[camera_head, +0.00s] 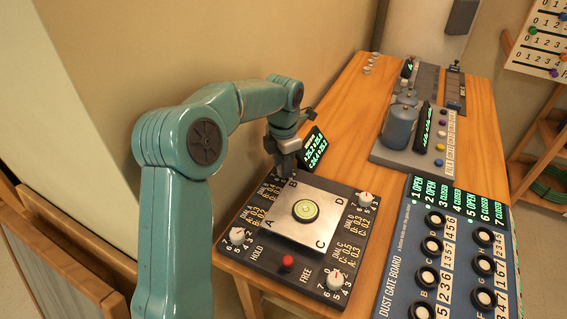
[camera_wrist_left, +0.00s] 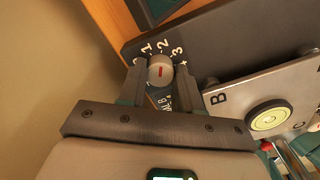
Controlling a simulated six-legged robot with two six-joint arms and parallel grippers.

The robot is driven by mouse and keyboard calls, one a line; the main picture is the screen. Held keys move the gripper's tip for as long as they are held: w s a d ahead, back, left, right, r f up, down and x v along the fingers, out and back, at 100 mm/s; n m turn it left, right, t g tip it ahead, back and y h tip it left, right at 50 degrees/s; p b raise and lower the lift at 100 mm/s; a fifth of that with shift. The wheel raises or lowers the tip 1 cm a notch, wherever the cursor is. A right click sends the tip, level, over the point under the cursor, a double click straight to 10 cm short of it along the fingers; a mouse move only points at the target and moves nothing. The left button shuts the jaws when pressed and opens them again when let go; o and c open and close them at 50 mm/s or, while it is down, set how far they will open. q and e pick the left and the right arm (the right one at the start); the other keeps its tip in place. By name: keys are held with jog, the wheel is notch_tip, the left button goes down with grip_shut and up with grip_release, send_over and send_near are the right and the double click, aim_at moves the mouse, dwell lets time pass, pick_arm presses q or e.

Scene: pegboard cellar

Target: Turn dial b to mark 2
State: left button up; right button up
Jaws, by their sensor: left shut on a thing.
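Dial b (camera_wrist_left: 160,66) is a pale round knob with a red line on top, at the B corner of the dark levelling board (camera_head: 263,270). In the left wrist view its red line points up the picture, roughly toward the printed 2; the exact reading is hard to tell. My left gripper (camera_head: 287,170) reaches down onto it from above, and its fingers (camera_wrist_left: 161,82) are shut on the knob from both sides. In the head view the gripper hides dial b. My right gripper is not in view.
A silver plate (camera_head: 277,207) lettered A to D carries a round green level (camera_head: 305,210). A small display (camera_head: 314,147) stands behind; a dust gate board (camera_head: 459,205) lies right.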

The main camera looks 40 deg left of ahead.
pick_arm(q)
jog(key=shift+a+r, duration=0.1)
jog(key=o, duration=1)
jog(key=shift+o, duration=0.2)
notch_tip(320, 180, up, 16)
jog(key=p, duration=0.3)
jog(key=shift+r, duration=0.15)
jog(key=shift+s, duration=0.1)
